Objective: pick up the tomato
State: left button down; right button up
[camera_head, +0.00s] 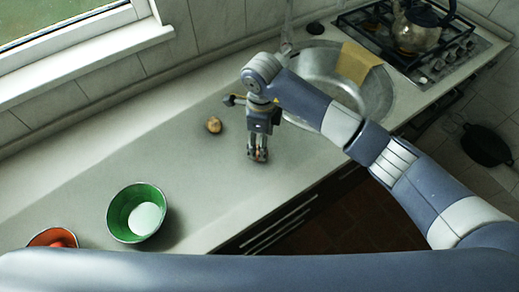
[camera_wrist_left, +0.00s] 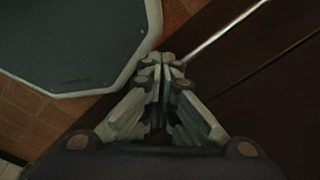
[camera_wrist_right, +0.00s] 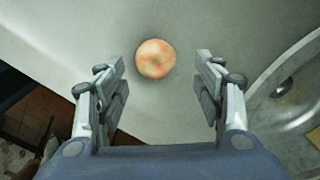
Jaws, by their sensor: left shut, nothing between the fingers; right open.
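A round, mottled orange-pink thing (camera_wrist_right: 155,58) lies on the counter in the right wrist view, between and beyond my right fingertips. I cannot tell for sure that it is the tomato. My right gripper (camera_wrist_right: 162,78) is open, with no visible contact. In the head view my right gripper (camera_head: 258,155) points down at the counter, with a bit of orange showing at its tips. A red round thing, possibly a tomato, sits partly hidden in an orange-red bowl (camera_head: 36,239) at lower left. My left gripper (camera_wrist_left: 160,62) is shut and empty, over the floor beside dark cabinet fronts.
A brown roundish item (camera_head: 214,125) lies left of my right gripper. A green bowl (camera_head: 121,222) with a white inside bottom stands nearer. The steel sink (camera_head: 318,62), with a yellow cloth (camera_head: 358,62), and the hob with a kettle (camera_head: 415,28) are to the right.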

jog(key=f, duration=0.1)
jog(key=f+p, duration=0.1)
jog(key=f, duration=0.1)
jog(key=shift+s+a+f+p, duration=0.2)
jog(key=shift+s+p, duration=0.1)
jog(key=shift+w+f, duration=0.1)
jog(key=shift+f, duration=0.45)
jog(key=c, duration=1.2)
jog(key=shift+o, duration=0.2)
